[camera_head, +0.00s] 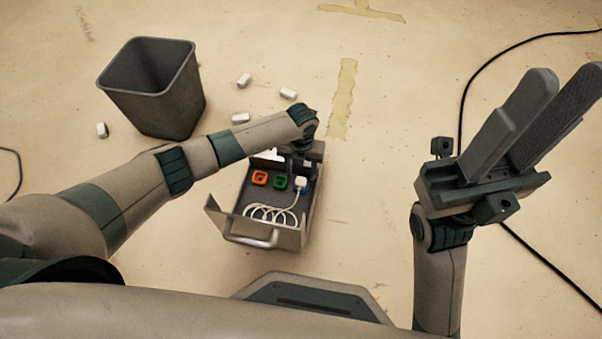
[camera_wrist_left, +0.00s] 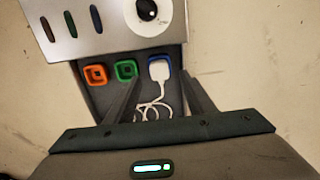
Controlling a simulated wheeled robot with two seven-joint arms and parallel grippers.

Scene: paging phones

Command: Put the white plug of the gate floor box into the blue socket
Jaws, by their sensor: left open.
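The floor box (camera_head: 305,238) is an open grey metal box with an orange socket (camera_head: 260,178), a green socket (camera_head: 280,182) and a blue socket (camera_head: 307,187). The white plug (camera_head: 300,182), on a coiled white cord, is at the blue socket. In the left wrist view the plug (camera_wrist_left: 160,70) covers most of the blue socket (camera_wrist_left: 152,60), whose rim shows around it; I cannot tell how deep it sits. My left gripper (camera_wrist_left: 162,80) is open, its fingers on either side of the plug with gaps. My right gripper (camera_head: 565,78) is open and empty, raised at the right.
A grey bin (camera_head: 160,115) stands at the upper left, with several small white blocks (camera_head: 243,80) on the floor around it. A black cable (camera_head: 480,75) runs along the right. The box has a front handle (camera_head: 250,241) and a slotted metal plate (camera_wrist_left: 95,25) at its far side.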

